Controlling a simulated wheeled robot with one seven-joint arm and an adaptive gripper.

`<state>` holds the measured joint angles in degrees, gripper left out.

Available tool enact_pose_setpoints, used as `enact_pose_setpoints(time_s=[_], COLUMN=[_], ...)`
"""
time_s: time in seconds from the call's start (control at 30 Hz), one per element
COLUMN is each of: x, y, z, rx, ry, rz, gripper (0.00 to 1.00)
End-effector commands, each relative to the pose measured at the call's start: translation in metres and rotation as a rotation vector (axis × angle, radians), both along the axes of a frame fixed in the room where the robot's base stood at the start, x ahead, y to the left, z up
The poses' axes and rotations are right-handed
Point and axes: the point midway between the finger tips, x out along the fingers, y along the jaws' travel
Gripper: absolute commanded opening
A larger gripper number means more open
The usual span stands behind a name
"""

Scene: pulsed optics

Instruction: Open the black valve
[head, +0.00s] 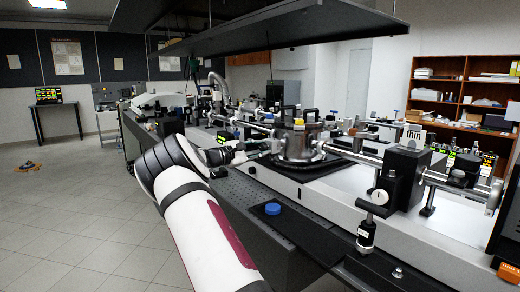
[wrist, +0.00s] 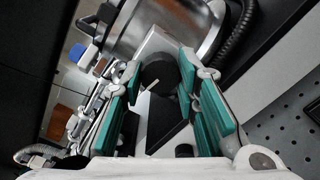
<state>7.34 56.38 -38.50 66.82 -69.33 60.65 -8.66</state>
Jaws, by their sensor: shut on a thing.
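The black valve (wrist: 160,76) is a round dark knob in the upper middle of the wrist view, in front of a shiny metal chamber (wrist: 190,25). My gripper (wrist: 163,88) has its teal-padded fingers on either side of the knob and is shut on it. A thin pale line shows beside the knob's lower edge. In the head view my gripper (head: 256,147) reaches to the left side of the steel chamber (head: 298,143). The valve is hidden there by my gripper and arm, and its turn cannot be read.
Steel tubes run from the chamber to a black block (head: 405,172) at the right. A dark shelf (head: 270,28) hangs overhead. The tiled floor (head: 75,210) at the left is mostly clear.

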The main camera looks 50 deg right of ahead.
Motion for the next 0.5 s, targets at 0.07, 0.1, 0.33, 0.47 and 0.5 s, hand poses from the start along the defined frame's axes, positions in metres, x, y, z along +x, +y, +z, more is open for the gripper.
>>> enact_pose_setpoints(time_s=[0.07,0.1,0.33,0.47,0.5], x=[0.0018,0.0017,0.0018,0.0019,0.0018], y=[0.0011,0.0011,0.0012,0.0012,0.0013], z=[-0.0005,-0.0006,-0.0010,-0.0013,-0.0014], rx=[0.013,0.018,0.039,0.045,0.046], ry=[0.046,0.068,0.156,0.181,0.184], rz=[0.005,0.005,0.005,0.005,0.005], gripper=[0.01,0.01,0.01,0.01,0.01])
